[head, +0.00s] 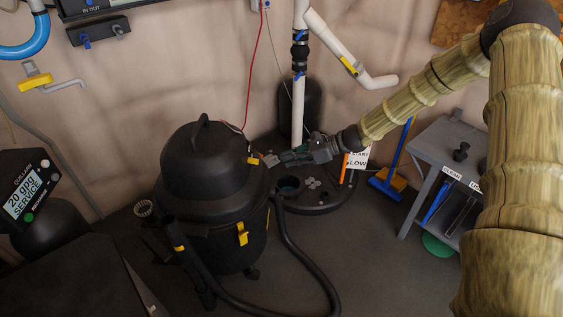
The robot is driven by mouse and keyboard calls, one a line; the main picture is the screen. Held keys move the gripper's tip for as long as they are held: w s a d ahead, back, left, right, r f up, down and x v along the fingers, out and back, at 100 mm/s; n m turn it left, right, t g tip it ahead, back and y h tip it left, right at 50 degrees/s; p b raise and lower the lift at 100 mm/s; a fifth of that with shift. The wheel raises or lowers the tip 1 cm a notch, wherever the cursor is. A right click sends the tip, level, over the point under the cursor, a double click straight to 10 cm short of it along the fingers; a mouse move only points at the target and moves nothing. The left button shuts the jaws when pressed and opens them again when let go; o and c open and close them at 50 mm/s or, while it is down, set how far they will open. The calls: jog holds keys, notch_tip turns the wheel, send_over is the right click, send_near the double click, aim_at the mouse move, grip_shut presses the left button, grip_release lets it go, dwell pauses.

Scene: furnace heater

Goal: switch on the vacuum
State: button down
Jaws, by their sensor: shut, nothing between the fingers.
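The vacuum (212,165) is a black canister with a domed lid and a top handle, standing upright on the floor left of centre. A small yellow part (253,161) shows on the right side of its lid; I cannot tell whether it is the switch. A yellow latch (242,233) is lower on its body. My gripper (274,159) is shut and empty, reaching in from the right with its tips close to the lid's right side. I cannot tell whether they touch it. A red cord (252,75) rises from behind the lid to a wall outlet (261,4).
The vacuum's black hose (293,255) loops across the floor. Behind my gripper are a white pipe (299,105) and a dark round floor basin (325,195). A grey shelf table (445,150) and blue broom (390,180) stand right. A dark unit (25,195) with a display is left.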

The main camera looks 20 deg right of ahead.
aim_at(255, 161)
jog(key=b+x, duration=0.2)
jog(key=x, duration=0.5)
jog(key=shift+w+a+f, duration=0.1)
jog(key=shift+a+f, duration=0.1)
jog(key=shift+f, duration=0.1)
jog(key=shift+w+a+f, duration=0.2)
jog(key=shift+w+a, duration=0.1)
jog(key=shift+a, duration=0.3)
